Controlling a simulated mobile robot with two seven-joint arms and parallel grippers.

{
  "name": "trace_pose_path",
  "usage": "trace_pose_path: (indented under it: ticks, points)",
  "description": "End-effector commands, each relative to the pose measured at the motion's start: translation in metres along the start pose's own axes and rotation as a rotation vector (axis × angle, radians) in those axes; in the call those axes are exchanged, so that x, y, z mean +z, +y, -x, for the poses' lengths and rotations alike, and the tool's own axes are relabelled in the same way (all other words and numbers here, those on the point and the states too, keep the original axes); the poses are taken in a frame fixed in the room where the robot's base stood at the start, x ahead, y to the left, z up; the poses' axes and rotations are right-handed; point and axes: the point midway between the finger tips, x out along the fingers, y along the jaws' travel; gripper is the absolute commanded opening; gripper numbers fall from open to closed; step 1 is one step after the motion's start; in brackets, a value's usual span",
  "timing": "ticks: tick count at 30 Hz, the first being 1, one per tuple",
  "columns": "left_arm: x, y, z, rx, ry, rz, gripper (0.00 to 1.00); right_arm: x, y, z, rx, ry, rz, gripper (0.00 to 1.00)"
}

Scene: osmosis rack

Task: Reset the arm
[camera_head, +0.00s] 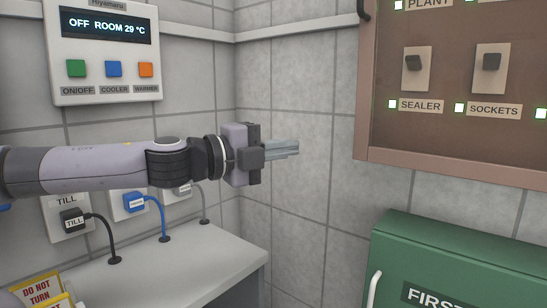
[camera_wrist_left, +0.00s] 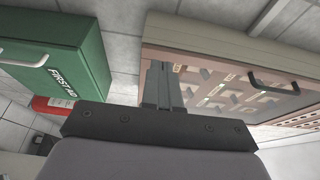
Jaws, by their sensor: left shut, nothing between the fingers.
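My left arm comes in from the left in the head view and reaches across the middle at about the height of the sockets. Its gripper (camera_head: 297,148) points right, in front of the tiled wall, with its fingers together and nothing between them. In the left wrist view the closed fingers (camera_wrist_left: 162,68) show against the wall and the brown switch panel. The gripper touches nothing that I can see. My right gripper is not in either view.
A brown switch panel (camera_head: 364,120) with labelled switches hangs at the right. Below it is a green first aid box (camera_head: 460,260). A thermostat (camera_head: 105,60) hangs at upper left. Plugs with cables, including a blue plug (camera_head: 135,202), sit above a grey counter (camera_head: 190,265).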

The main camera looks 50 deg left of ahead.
Motion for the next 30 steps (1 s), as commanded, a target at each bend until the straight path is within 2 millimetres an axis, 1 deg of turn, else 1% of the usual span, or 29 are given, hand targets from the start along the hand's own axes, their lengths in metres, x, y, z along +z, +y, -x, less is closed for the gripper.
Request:
trace_pose_path:
  ticks: [1, 6, 20, 24, 30]
  points:
    - [0.002, 0.001, 0.005, -0.002, -0.003, -0.002, 0.00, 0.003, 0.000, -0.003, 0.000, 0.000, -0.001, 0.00]
    - [0.006, 0.000, 0.013, -0.001, -0.002, 0.001, 0.00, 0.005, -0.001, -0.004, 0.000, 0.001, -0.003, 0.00]
    - [0.005, 0.001, 0.017, 0.001, 0.000, 0.004, 0.00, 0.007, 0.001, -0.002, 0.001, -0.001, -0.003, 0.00]
    - [-0.007, 0.001, 0.025, 0.001, 0.000, 0.004, 0.00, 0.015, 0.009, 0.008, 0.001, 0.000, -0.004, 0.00]
    - [-0.039, -0.001, 0.046, -0.001, 0.000, 0.001, 0.00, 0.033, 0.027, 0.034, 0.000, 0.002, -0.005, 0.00]
